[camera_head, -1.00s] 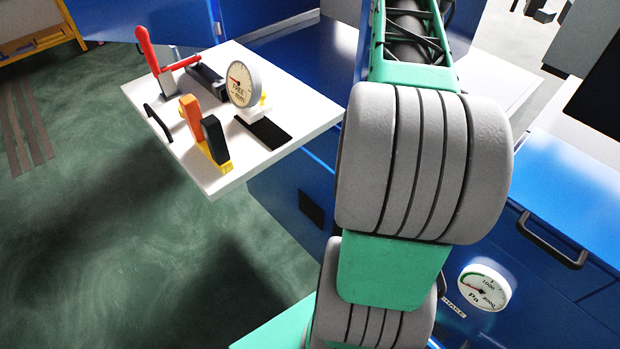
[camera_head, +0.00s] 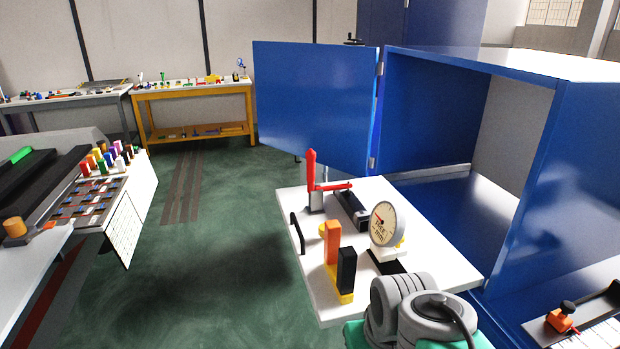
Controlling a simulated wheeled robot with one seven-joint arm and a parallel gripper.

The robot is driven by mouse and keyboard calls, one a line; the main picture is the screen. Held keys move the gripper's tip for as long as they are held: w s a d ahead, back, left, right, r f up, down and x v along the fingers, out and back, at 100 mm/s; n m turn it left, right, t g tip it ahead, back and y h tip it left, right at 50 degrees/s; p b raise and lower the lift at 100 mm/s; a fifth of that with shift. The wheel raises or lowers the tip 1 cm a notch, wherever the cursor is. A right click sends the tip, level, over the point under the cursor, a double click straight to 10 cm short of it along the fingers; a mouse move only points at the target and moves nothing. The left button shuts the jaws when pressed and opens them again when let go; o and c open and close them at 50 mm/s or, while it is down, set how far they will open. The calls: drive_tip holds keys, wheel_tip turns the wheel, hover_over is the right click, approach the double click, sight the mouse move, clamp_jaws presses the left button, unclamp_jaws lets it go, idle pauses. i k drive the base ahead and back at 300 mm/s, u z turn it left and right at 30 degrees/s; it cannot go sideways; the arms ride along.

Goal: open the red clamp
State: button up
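The red clamp (camera_head: 312,183) stands at the far left part of a white board. Its red handle points straight up, and a red arm reaches out to the right from its lower part, over or near a black block (camera_head: 351,208). My gripper is not in view. Only grey joints and a bit of green of my arm show at the bottom, right of and nearer than the clamp.
The white board (camera_head: 300,262) also bears a round dial gauge (camera_head: 384,224), an orange and black block pair (camera_head: 333,243) and a black handle (camera_head: 296,232). A blue cabinet with an open door (camera_head: 312,100) stands behind. Green floor lies free at left.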

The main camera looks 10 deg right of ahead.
sight(310, 154)
drive_tip(key=k, duration=0.65)
drive_tip(key=u, duration=0.55)
drive_tip(key=i, duration=0.8)
drive_tip(key=u, duration=0.85)
drive_tip(key=i, duration=1.25)
drive_tip(key=z, duration=0.2)
